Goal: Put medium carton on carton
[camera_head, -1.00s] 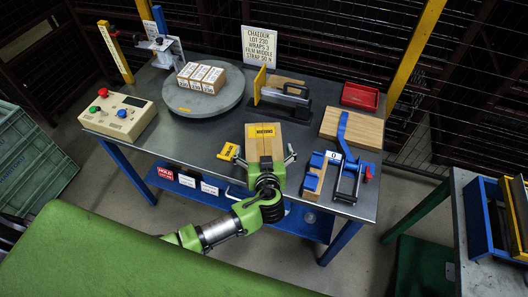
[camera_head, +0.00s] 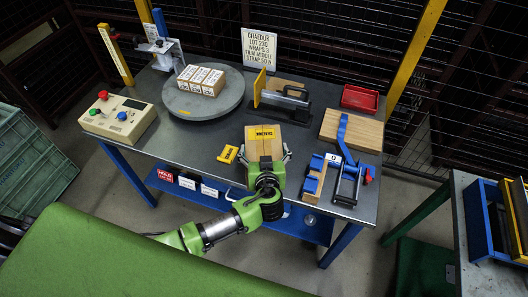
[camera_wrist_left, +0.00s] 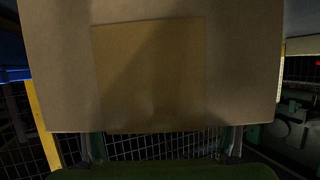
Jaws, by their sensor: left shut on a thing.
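A brown carton (camera_head: 264,142) with a yellow label on top is at the front middle of the grey table. My left gripper (camera_head: 268,158) is shut on its near end, with a finger at each side. The head view does not clearly show whether the carton touches the table. In the left wrist view, the carton's brown face (camera_wrist_left: 240,70) fills most of the upper picture. A block of small brown cartons (camera_head: 201,79) with white labels sits on the round grey turntable at the back left. My right gripper is not in view.
A yellow tag (camera_head: 228,153) lies just left of the held carton. A black-handled device (camera_head: 284,100) stands behind it. A blue clamp tool (camera_head: 345,165) and a wooden board (camera_head: 352,129) are on the right. A control box (camera_head: 118,116) stands at the left.

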